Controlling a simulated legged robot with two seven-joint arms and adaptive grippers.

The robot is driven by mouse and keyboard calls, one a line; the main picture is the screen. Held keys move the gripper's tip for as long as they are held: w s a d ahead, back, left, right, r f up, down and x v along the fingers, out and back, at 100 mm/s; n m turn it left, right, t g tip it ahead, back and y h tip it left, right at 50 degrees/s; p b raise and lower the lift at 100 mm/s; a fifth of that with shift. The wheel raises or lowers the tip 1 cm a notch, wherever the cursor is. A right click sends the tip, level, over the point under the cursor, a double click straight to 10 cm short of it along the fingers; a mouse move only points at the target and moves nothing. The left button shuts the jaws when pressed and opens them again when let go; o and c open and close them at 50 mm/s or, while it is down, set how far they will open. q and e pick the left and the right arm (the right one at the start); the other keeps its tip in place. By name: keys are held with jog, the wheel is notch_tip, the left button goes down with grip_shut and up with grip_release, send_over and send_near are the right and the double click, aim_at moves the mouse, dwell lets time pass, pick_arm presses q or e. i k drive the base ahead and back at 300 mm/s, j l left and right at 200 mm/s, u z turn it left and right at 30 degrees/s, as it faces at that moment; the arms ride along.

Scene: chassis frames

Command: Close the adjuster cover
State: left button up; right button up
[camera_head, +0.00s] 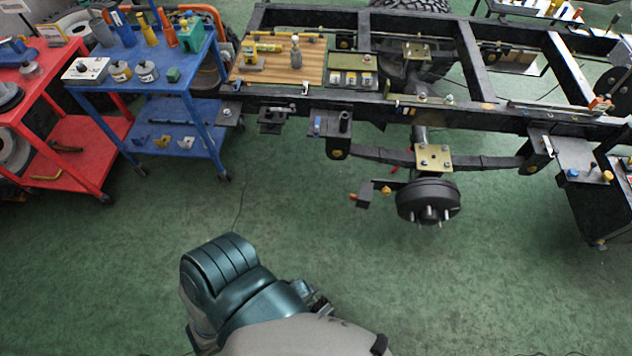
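No part is clearly recognizable as the adjuster cover at this size. A small dark bracket (364,193) with orange and yellow bits sits just left of the black brake drum (428,201); I cannot tell whether it carries the cover or whether a cover there is open. The drum hangs below the chassis frame (470,112), its studs facing me. My own teal and grey arm parts fill the bottom centre, well short of the frame and drum. No gripper fingers are clearly visible there, and nothing held can be seen.
A blue cart (185,103) with bottles and tools and a red cart (82,137) stand at left. A wooden board (285,70) with bottles lies on the frame. A dark cabinet (600,210) stands at right. The green floor (490,290) before the drum is clear.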

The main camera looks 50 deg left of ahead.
aim_at(363, 199)
jog(key=k+j+u, duration=0.1)
jog(key=j, duration=0.35)
jog(key=k+j+u, duration=0.15)
jog(key=j, duration=0.3)
jog(key=j+u, duration=0.1)
jog(key=j, duration=0.3)
jog(key=k, duration=0.05)
